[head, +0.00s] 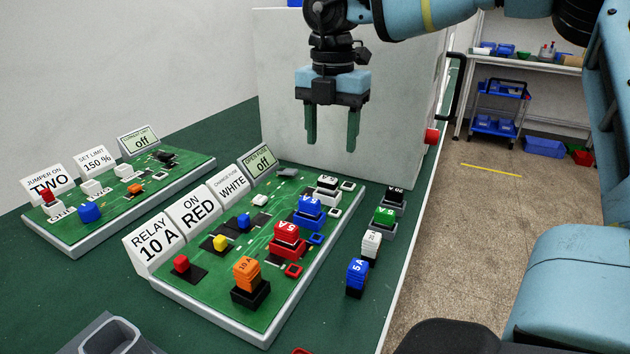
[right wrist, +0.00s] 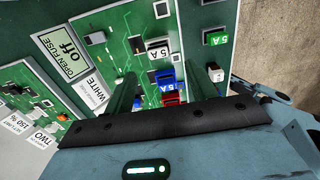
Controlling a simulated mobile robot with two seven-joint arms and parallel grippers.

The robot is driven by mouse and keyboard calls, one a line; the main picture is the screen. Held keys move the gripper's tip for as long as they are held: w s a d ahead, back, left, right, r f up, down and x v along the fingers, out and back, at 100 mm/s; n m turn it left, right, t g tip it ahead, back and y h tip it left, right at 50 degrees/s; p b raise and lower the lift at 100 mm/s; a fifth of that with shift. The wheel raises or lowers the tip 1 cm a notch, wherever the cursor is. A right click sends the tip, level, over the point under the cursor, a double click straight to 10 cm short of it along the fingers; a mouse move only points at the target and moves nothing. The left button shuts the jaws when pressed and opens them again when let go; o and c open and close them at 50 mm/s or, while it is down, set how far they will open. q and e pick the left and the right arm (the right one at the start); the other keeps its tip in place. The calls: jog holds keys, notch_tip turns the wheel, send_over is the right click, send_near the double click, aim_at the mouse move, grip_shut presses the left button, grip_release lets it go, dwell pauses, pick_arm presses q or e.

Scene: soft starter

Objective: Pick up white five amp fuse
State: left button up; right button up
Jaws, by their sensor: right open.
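A white block fuse (head: 328,184) sits in the far right part of the near green board; its top reads 5 A in the right wrist view (right wrist: 158,50). Another white fuse (head: 371,242) stands on the table right of the board, in a row between a green and a blue fuse; its marking is too small to read. It also shows in the right wrist view (right wrist: 215,72). My right gripper (head: 332,140) is open and empty, pointing down above the far end of the near board. My left gripper is not in view.
The near board (head: 215,322) also carries a blue (head: 310,206) and a red fuse (head: 287,236), an orange relay (head: 245,272) and label cards. A second board (head: 70,248) lies at left. A large grey-white box (head: 400,110) stands behind; a grey bin (head: 108,338) is at the front.

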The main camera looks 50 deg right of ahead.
aim_at(328, 178)
jog(key=shift+s+f, duration=0.15)
jog(key=shift+f, duration=1.4)
jog(key=f, duration=0.5)
jog(key=shift+w+a, duration=0.1)
jog(key=shift+w, duration=0.2)
jog(key=shift+r, duration=0.1)
jog(key=c, duration=1)
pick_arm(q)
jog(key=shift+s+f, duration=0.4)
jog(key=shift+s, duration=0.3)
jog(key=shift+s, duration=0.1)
